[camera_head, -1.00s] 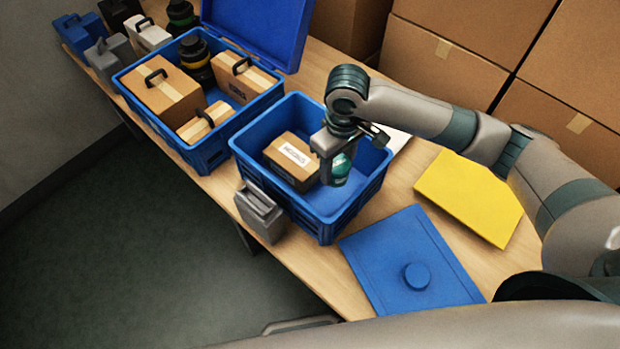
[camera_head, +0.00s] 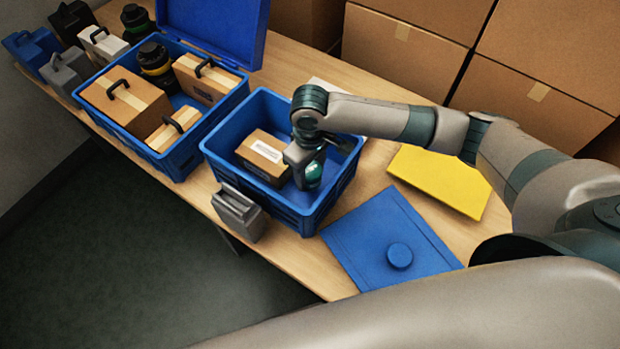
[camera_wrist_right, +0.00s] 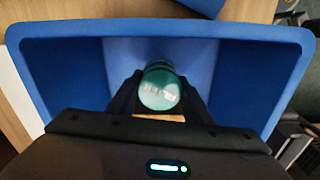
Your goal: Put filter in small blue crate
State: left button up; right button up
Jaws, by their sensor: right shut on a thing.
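The small blue crate (camera_head: 333,196) stands open on the table in the head view, and its blue wall (camera_wrist_right: 60,75) fills much of the right wrist view. My right gripper (camera_head: 306,174) reaches down inside it, at the right of a brown box. It is shut on a teal-green cylinder (camera_wrist_right: 160,86), which looks like the filter. In the head view only a part of the filter (camera_head: 314,174) shows beside the fingers. Whether its lower end touches the crate floor cannot be told. My left gripper is not in view.
A brown box (camera_head: 263,154) lies in the small crate. A larger blue crate (camera_head: 180,160) with boxes and a dark canister stands left. A grey container (camera_head: 237,212) touches or nearly touches the small crate's front. A blue lid (camera_head: 375,235) and yellow panel (camera_head: 440,178) lie right.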

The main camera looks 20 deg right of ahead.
jog(key=shift+f, duration=1.85)
jog(key=shift+p, duration=0.3)
jog(key=o, duration=1)
jog(key=shift+f, duration=0.1)
jog(key=shift+o, duration=0.2)
